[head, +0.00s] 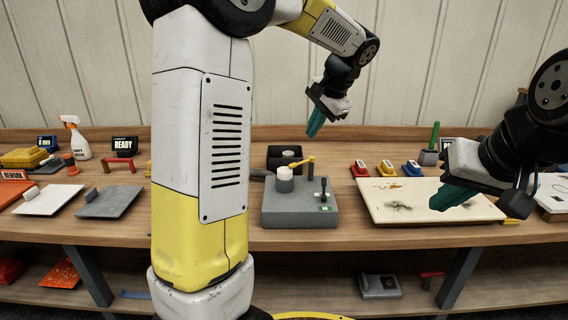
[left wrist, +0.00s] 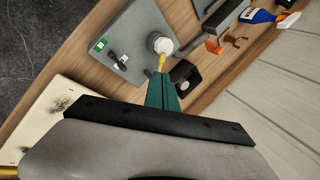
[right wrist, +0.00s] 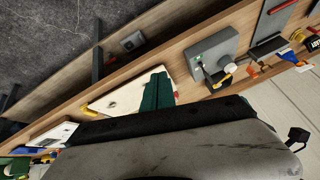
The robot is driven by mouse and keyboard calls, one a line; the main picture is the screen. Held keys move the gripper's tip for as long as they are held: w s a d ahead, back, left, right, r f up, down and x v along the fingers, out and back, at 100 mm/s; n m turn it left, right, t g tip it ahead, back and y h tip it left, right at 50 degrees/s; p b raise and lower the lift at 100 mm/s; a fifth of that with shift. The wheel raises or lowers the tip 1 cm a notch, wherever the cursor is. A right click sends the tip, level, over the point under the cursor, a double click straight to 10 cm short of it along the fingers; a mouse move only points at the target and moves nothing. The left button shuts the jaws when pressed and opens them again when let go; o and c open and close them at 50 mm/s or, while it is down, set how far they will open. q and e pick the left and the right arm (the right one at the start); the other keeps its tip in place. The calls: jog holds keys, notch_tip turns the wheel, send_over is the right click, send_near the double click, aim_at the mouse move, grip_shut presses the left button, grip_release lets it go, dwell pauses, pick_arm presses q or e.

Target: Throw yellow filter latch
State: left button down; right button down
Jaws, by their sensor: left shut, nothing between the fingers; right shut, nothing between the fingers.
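The yellow latch (head: 303,162) is a short lever on the white-topped round filter housing (head: 285,182), which stands on a grey box (head: 300,213) on the bench. In the head view the lever points right and slightly away. My left gripper (head: 314,124) is shut and empty, above the latch with a gap in that picture. In the left wrist view the latch (left wrist: 162,62) shows just beyond the teal fingertips (left wrist: 162,78), which hide its outer end. My right gripper (head: 455,197) is shut and empty over the pale stained board (head: 390,213).
A black lever switch (head: 323,189) and a green-lit panel (head: 326,208) are on the same box. A dark block (head: 284,156) stands behind it. Red, yellow and blue blocks (head: 387,168) and a green-handled tool (head: 434,138) are at the right. My left arm hides part of the bench left of the box.

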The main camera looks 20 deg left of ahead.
pick_arm(q)
jog(key=w, duration=0.1)
send_near(293, 164)
jog(key=x, duration=0.6)
jog(key=shift+w+a+f, duration=0.1)
jog(key=shift+w+f, duration=0.05)
jog(key=shift+f, duration=0.25)
pick_arm(e)
jog(key=shift+s+d+f, duration=0.15)
jog(key=shift+s+f, duration=0.15)
jog(key=shift+s, duration=0.25)
jog(key=shift+s+d+f, duration=0.1)
jog(key=shift+s+f, duration=0.2)
jog(key=shift+s, duration=0.2)
